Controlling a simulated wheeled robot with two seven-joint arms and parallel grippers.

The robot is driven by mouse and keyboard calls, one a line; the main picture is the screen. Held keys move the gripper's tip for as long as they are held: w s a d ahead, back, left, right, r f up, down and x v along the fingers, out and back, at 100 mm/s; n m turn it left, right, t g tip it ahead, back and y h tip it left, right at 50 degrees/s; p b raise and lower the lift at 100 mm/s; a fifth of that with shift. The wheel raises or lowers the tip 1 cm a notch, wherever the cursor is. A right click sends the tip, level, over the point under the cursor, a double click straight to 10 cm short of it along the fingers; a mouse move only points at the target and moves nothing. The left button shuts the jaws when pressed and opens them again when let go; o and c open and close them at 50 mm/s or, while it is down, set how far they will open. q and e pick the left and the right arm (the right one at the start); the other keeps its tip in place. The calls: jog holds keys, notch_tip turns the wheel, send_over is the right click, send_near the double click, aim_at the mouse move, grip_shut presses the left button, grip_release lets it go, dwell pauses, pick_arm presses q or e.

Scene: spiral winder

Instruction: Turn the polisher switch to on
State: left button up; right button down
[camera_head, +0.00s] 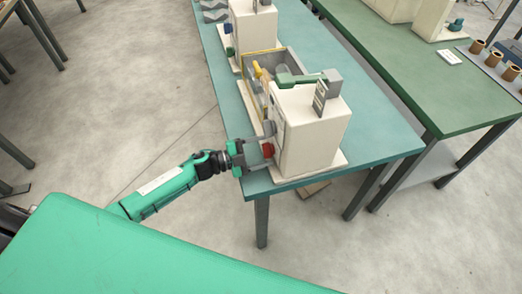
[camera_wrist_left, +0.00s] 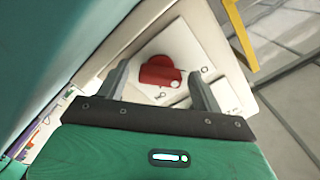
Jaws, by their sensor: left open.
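The polisher is a cream box (camera_head: 308,135) at the near end of the teal table. A red switch knob (camera_head: 268,150) is on its left-hand face. In the left wrist view the red knob (camera_wrist_left: 158,71) has a pale dot at its lower right and sits on a white plate (camera_wrist_left: 192,50). An "O" mark is right of the knob and an upside-down "ON" is at its lower left. My left gripper (camera_head: 270,144) is open, its fingers on either side of the knob. Contact cannot be told. My right gripper is not in view.
The teal table (camera_head: 378,125) also holds a grey tray (camera_head: 290,60) with a yellow edge and another cream machine (camera_head: 254,28) behind. A green table (camera_head: 420,75) stands to the right.

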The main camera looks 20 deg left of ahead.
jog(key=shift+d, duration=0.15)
pick_arm(q)
jog(key=c, duration=1)
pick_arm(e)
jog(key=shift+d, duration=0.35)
